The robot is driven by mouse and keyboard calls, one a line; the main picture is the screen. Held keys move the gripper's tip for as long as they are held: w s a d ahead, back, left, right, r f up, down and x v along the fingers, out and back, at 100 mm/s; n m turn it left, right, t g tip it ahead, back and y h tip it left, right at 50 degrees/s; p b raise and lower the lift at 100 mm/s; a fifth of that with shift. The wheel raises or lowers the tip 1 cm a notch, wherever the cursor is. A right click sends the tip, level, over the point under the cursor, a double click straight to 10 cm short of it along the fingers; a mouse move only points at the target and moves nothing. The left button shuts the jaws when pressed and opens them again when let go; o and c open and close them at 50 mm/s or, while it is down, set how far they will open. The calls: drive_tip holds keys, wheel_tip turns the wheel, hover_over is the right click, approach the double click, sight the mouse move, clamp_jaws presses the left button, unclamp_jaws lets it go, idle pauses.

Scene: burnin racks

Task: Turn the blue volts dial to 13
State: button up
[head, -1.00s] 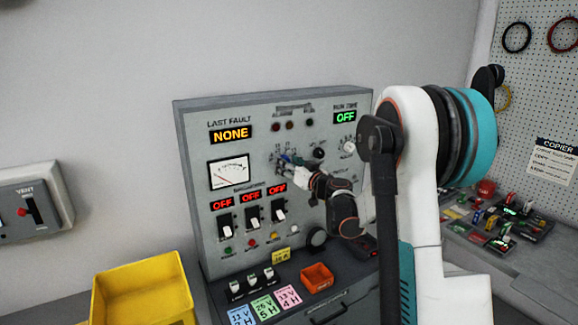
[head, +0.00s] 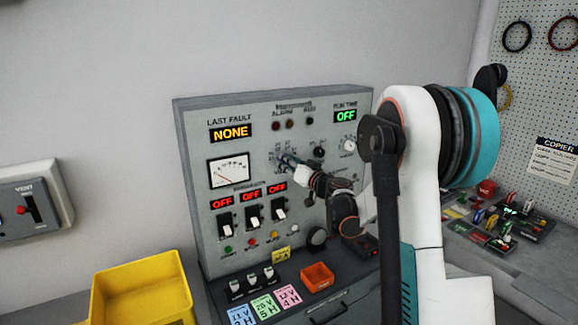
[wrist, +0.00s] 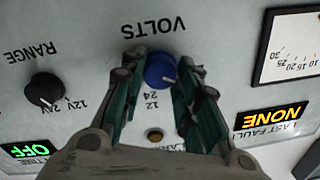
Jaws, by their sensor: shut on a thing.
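The blue volts dial (wrist: 160,70) sits on the grey panel under an upside-down VOLTS label in the wrist view. A pale pointer mark shows on its lower right part. The numbers 12 and 24 can be read just below it; other scale marks are hidden by the fingers. My gripper (wrist: 160,65) has one green-lined finger on each side of the dial and is shut on it. In the head view my gripper (head: 288,163) reaches the middle of the panel, and the dial is mostly hidden there.
The black range knob (wrist: 44,90) is beside the volts dial. Several switches, including one rocker (head: 252,215), lie below my gripper on the panel. A yellow bin (head: 145,285) and an orange tray (head: 317,276) stand in front. The LAST FAULT display (head: 231,133) reads NONE.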

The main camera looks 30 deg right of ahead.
drive_tip(key=m+b, duration=0.2)
drive_tip(key=m, duration=1.1)
drive_tip(key=m+h+b, duration=0.1)
drive_tip(key=m+b, duration=0.1)
drive_tip(key=m, duration=1.1)
drive_tip(key=shift+a+h, duration=0.15)
drive_tip(key=shift+h, duration=0.15)
drive_tip(key=o, duration=1.1)
drive_tip(key=shift+s, duration=0.15)
drive_tip(key=s, duration=1.1)
drive_tip(key=shift+s+f, duration=0.3)
drive_tip(key=shift+s, duration=0.1)
